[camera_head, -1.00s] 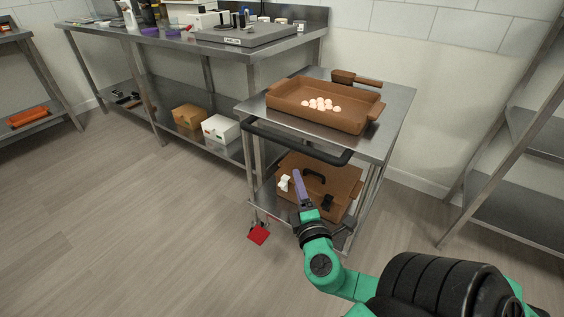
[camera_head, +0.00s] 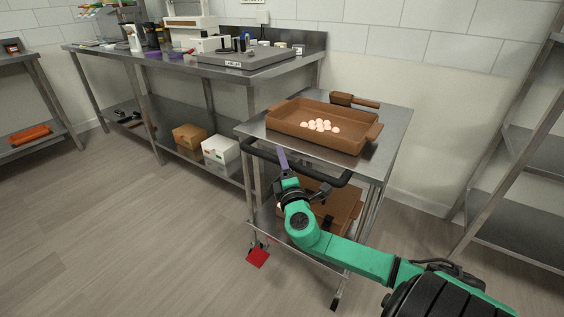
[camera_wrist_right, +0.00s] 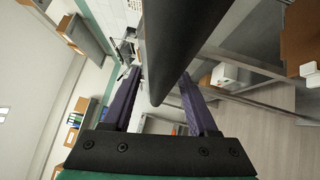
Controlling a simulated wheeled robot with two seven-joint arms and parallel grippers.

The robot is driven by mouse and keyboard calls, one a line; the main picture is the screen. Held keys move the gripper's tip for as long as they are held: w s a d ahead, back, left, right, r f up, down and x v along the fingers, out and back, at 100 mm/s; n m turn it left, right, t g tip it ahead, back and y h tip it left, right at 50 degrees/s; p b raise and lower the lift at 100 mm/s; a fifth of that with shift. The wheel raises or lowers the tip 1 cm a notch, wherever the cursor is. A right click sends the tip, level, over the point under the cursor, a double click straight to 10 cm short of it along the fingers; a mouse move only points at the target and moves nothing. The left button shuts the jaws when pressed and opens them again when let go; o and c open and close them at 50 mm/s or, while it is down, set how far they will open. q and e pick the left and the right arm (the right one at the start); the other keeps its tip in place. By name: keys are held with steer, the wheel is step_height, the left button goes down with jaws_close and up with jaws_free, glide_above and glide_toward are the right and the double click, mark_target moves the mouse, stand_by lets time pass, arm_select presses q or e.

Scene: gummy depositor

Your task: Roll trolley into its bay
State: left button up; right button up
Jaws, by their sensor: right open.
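The steel trolley (camera_head: 395,128) stands beside the long bench, with a black push handle (camera_head: 325,179) along its near side. The handle also shows large in the right wrist view (camera_wrist_right: 170,45). My right gripper (camera_head: 283,160) is at the handle, its purple fingers open. In the right wrist view the fingers (camera_wrist_right: 160,105) appear either side of the handle; I cannot tell whether they touch it. A brown tray (camera_head: 320,138) with several pale round pieces sits on the trolley's top. More brown trays on the lower shelf are partly hidden by my arm. My left gripper is out of view.
A red pedal-like piece (camera_head: 258,258) is by a trolley wheel. A steel bench (camera_head: 250,72) with equipment stands to the left, boxes on its lower shelf. A steel rack (camera_head: 515,220) stands at the right. The floor (camera_head: 120,235) at front left is clear.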

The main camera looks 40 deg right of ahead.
jaws_close()
steer(key=shift+f, duration=0.1)
stand_by(1.2)
